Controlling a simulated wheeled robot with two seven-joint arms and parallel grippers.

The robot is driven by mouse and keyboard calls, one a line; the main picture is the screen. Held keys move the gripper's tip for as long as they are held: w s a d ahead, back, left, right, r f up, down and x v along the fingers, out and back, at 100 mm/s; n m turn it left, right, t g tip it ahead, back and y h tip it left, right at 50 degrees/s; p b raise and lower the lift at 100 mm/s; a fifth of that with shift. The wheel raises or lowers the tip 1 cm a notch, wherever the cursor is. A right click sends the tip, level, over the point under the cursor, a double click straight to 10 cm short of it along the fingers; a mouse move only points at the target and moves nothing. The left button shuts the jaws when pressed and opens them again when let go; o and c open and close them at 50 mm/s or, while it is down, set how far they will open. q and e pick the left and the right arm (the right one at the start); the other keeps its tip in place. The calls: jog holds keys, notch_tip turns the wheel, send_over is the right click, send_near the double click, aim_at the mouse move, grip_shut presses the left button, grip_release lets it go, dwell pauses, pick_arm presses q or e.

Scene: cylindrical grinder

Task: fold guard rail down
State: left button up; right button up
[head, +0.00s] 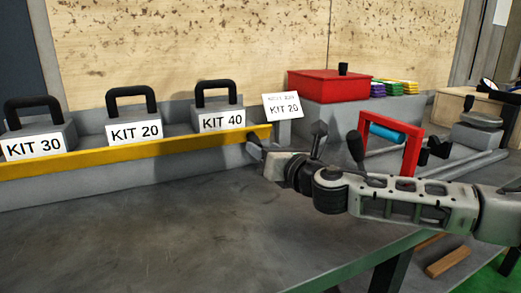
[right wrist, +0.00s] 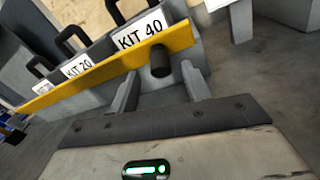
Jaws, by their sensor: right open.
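The yellow guard rail (head: 140,150) runs in front of the kit boxes, along the base of their labels. In the right wrist view the rail (right wrist: 95,78) slants across the picture, and a short black peg (right wrist: 160,62) sticks out near its right end. My right gripper (head: 256,148) is at the rail's right end. Its two fingers (right wrist: 160,90) are open, and the peg appears between them in the wrist view. I cannot tell whether a finger touches the rail. My left gripper is not in view.
Black-handled boxes KIT 30 (head: 35,143), KIT 20 (head: 135,130) and KIT 40 (head: 221,121) stand behind the rail. A KIT 20 sign (head: 283,106), red box (head: 328,87) and red frame (head: 412,150) are to the right. The grey tabletop (head: 150,230) in front is clear.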

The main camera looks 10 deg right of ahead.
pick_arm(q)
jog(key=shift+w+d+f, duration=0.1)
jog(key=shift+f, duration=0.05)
pick_arm(e)
jog(key=shift+x, duration=1.4)
jog(key=shift+c, duration=0.3)
jog(key=c, duration=0.9)
jog(key=shift+f+b, duration=0.2)
jog(key=shift+b, duration=0.2)
jog(key=shift+c, duration=0.2)
jog(key=shift+f+b, duration=0.3)
jog(key=shift+b, duration=0.4)
jog(key=shift+f+t+b, duration=0.15)
jog(key=shift+t+b, duration=0.15)
jog(key=shift+b, duration=0.35)
jog(key=shift+t+y+b, duration=0.3)
jog(key=shift+b, duration=0.45)
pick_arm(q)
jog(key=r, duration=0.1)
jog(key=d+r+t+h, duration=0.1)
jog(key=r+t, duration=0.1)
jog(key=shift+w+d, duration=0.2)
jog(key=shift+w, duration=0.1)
pick_arm(e)
jog(key=shift+r, duration=0.25)
